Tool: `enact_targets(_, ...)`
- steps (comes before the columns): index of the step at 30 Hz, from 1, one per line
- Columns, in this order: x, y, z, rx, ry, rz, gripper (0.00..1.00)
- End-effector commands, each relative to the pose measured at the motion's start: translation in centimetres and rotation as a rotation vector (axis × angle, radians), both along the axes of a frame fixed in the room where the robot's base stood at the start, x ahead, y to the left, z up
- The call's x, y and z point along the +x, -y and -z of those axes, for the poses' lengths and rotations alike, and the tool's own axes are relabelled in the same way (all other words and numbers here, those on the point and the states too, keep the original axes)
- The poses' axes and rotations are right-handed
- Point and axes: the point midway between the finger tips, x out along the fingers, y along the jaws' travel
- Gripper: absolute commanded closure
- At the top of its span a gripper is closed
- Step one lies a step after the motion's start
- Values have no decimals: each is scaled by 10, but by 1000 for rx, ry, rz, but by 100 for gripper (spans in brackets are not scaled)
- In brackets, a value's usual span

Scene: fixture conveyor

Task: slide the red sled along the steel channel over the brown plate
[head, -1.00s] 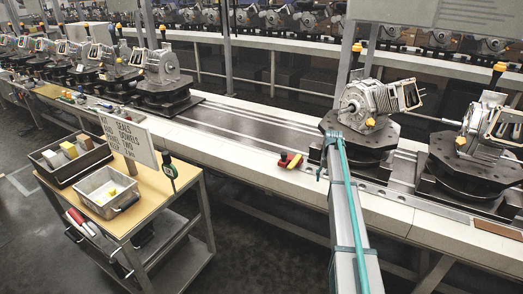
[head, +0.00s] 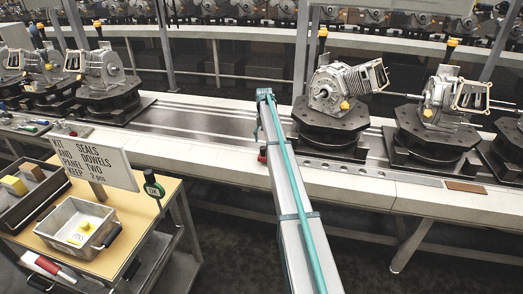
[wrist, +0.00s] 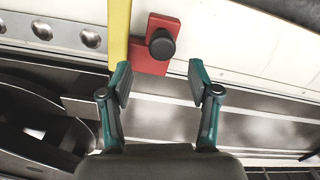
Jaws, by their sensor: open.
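The red sled (wrist: 149,65) shows in the wrist view as a flat red block with a round black knob (wrist: 163,46), beside a yellow bar (wrist: 119,30). My gripper (wrist: 160,80) is open and empty, its two fingers apart just below the sled in the picture, with the knob above the gap. In the head view only a bit of the red sled (head: 262,155) shows beside my arm, which hides the rest and the gripper. The steel channel (head: 335,166) with round holes runs right along the conveyor's front; its holes also show in the wrist view (wrist: 65,36). The brown plate (head: 465,186) lies farther right.
Dark round fixtures (head: 331,126) carrying grey engine housings stand behind the channel. A trolley (head: 150,215) with a grey bin (head: 60,216), a dark tray and a sign (head: 92,163) stands at the left.

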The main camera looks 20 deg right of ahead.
Motion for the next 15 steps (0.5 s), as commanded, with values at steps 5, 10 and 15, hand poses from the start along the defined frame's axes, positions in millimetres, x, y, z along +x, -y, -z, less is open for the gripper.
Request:
enact_targets(5, 0, -1, 30, 1, -2, -1, 39)
enact_targets(10, 0, -1, 56, 0, -1, -1, 39)
enact_targets(15, 0, -1, 73, 0, 0, -1, 39)
